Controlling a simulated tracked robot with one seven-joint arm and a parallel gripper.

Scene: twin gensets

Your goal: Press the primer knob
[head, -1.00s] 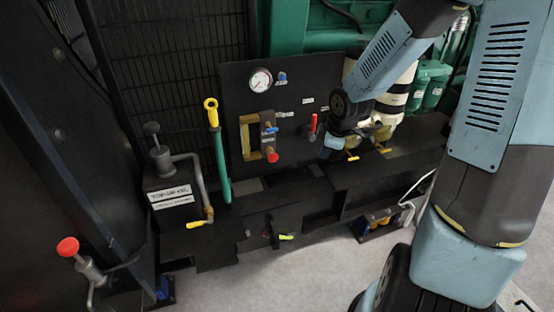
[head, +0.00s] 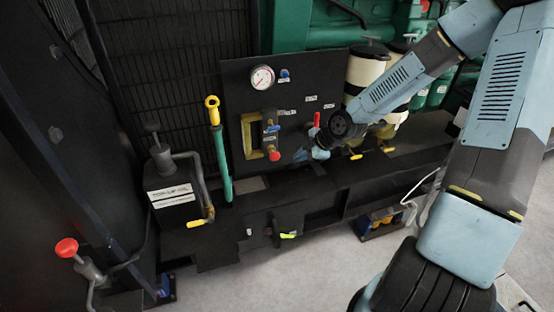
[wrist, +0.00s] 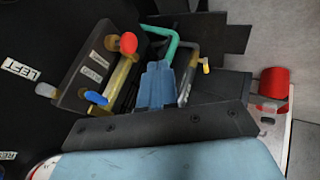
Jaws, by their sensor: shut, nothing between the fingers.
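No knob carries a readable primer label, so I cannot tell which one is meant. In the wrist view my gripper (wrist: 156,82) is shut and empty, near the panel's red knob (wrist: 128,42) and blue knob (wrist: 95,97).
A pressure gauge (head: 262,77) sits on the panel. A teal bar with a yellow ring (head: 211,102) stands left of it. A red lever (head: 317,119) is close to my gripper. Yellow-handled valves (head: 355,156) lie to the right.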

